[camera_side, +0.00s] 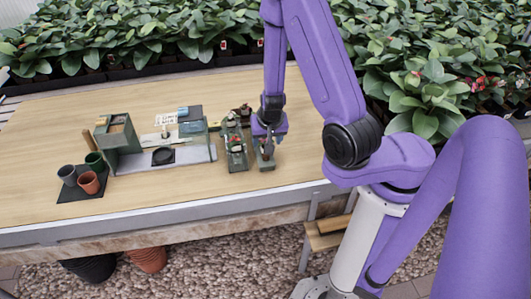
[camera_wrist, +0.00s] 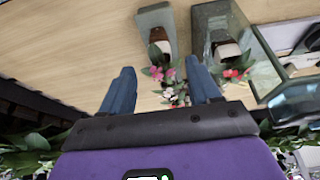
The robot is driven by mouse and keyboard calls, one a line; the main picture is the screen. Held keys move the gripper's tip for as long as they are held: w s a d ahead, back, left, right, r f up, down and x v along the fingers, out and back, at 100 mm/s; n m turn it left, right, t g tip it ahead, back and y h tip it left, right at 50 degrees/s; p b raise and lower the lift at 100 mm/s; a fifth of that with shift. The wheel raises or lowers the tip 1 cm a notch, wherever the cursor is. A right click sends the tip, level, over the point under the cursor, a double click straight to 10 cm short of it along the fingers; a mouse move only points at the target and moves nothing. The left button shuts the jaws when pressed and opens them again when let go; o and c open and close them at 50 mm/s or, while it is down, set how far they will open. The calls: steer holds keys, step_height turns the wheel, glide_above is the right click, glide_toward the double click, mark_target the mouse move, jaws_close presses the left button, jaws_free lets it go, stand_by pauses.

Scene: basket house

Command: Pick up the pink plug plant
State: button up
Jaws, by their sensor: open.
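The pink plug plant (camera_wrist: 158,73) has pink flowers, green leaves and a brown plug, and it sits at the end of a narrow grey holder (camera_wrist: 155,18). My gripper (camera_wrist: 160,68) is open, with its two blue fingers apart. In the wrist view the pink flowers lie between the fingertips, closer to the right one. Whether the fingers are level with the plant I cannot tell. In the side view my gripper (camera_side: 269,128) is low over the small grey holder (camera_side: 266,166), and it partly hides what is there.
A plant with red flowers (camera_wrist: 236,73) is just right of the right finger, in a second holder. White and pink flowers (camera_wrist: 173,97) show near the gripper body. A grey station (camera_side: 185,156) and a dark mat with pots (camera_side: 70,193) stand left. The table's front is clear.

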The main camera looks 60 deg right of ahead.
steer(key=shift+x, duration=3.25)
steer(key=c, duration=1)
steer(key=shift+r, duration=0.15)
